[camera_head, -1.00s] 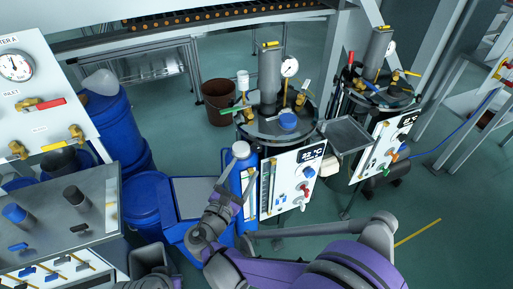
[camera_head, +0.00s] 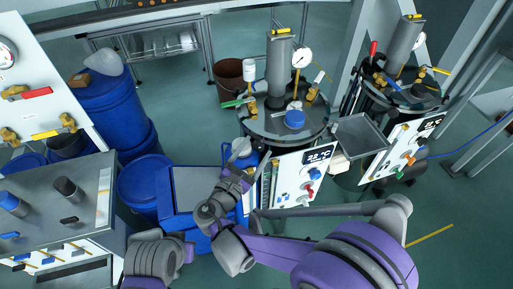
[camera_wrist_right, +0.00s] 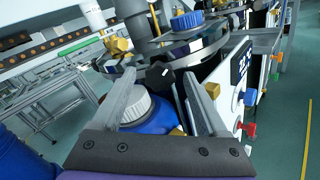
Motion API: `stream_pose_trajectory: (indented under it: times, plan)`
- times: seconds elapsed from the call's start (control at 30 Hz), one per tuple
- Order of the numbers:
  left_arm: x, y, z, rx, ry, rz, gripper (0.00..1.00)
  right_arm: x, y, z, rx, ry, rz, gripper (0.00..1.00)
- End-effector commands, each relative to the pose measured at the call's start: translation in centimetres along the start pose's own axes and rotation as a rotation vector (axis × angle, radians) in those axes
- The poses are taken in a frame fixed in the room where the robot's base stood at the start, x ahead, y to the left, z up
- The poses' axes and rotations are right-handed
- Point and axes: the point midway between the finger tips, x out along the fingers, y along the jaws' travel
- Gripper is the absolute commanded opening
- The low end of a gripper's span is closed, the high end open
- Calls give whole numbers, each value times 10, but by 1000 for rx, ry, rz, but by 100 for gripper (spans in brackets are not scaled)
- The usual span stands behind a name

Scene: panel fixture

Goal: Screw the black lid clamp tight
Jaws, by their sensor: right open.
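The black lid clamp (camera_wrist_right: 160,74) shows in the right wrist view as a black knob at the near edge of the vessel's metal lid rim. In the head view I cannot make it out clearly near my gripper. My right gripper (camera_head: 243,158) is at the near left edge of the left vessel's lid (camera_head: 270,123). Its fingers also show in the right wrist view (camera_wrist_right: 164,92), open, with the knob just beyond and between the fingertips. I see no contact. My left gripper is not in view.
A blue bottle with a white cap (camera_wrist_right: 138,105) shows between my right fingers, below the knob. The panel with display and valves (camera_head: 297,175) stands right of the gripper. A metal tray (camera_head: 363,137) and second vessel are further right. Blue drums (camera_head: 118,120) stand left.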

Motion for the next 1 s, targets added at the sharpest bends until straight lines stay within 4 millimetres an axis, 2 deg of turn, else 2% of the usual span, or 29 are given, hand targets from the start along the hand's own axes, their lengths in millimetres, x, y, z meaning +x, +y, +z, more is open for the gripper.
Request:
stream_pose_trajectory:
  times: [0.07,0.4,0.5,0.77,1.0]
  plan:
    - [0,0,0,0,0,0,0,0,0,0,0,0,0,76]
    - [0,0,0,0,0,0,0,0,0,0,0,0,0,15]
    - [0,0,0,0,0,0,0,0,0,0,0,0,0,0]
    - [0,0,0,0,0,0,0,0,0,0,20,0,0,0]
    - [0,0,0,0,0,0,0,0,0,0,129,0,0,0]
